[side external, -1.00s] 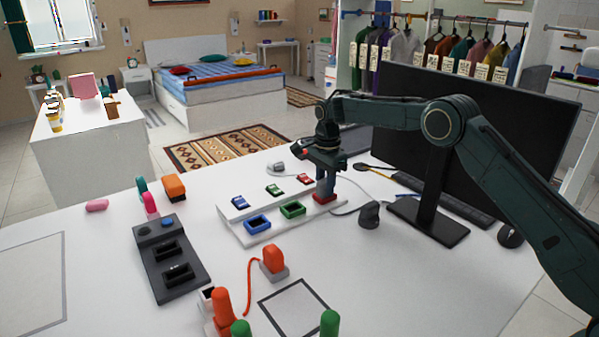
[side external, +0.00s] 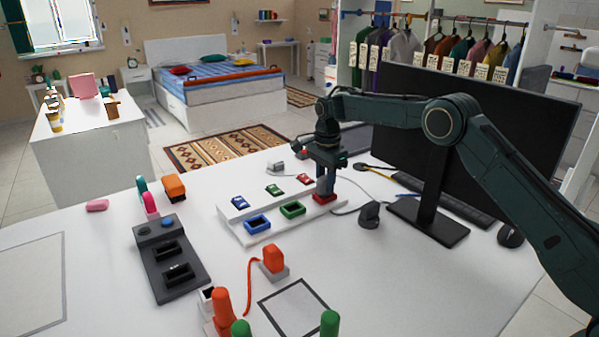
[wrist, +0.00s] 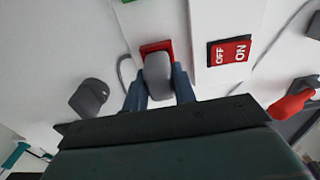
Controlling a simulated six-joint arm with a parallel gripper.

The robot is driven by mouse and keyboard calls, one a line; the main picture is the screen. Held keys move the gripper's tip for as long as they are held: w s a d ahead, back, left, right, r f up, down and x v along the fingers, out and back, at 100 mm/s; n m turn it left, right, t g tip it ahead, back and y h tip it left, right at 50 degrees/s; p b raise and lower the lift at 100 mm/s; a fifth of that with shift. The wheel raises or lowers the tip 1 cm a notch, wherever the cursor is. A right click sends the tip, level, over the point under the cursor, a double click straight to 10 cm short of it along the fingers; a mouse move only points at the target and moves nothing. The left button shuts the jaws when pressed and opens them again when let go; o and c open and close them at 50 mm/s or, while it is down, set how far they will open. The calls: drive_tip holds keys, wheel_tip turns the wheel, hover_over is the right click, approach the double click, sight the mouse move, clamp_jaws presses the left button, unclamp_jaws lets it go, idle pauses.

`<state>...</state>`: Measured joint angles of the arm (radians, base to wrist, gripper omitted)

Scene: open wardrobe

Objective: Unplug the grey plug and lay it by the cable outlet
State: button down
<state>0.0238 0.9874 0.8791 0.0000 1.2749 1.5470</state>
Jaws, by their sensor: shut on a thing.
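The grey plug (wrist: 158,76) stands at the red socket (wrist: 155,49) of the white power strip, between my gripper's blue-grey fingers. My gripper (wrist: 159,88) is shut on it. In the side view my gripper (side external: 326,184) points down over the red socket (side external: 324,198) at the strip's right end. The fingers mostly hide the plug there, and I cannot tell whether it is fully seated. I cannot clearly identify the cable outlet.
The white strip (side external: 236,229) has blue and green sockets and several rocker switches. A red OFF/ON switch (wrist: 229,51) is beside the plug. The monitor (side external: 480,150) and keyboard (side external: 462,210) stand to the right. An orange plug (side external: 273,259) and a dark socket block (side external: 170,258) stand in front.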

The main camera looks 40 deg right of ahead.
drive_tip(key=shift+r, duration=1)
idle(1.3)
drive_tip(key=shift+r, duration=1.75)
drive_tip(key=shift+s+r, duration=0.1)
drive_tip(key=shift+s, duration=0.05)
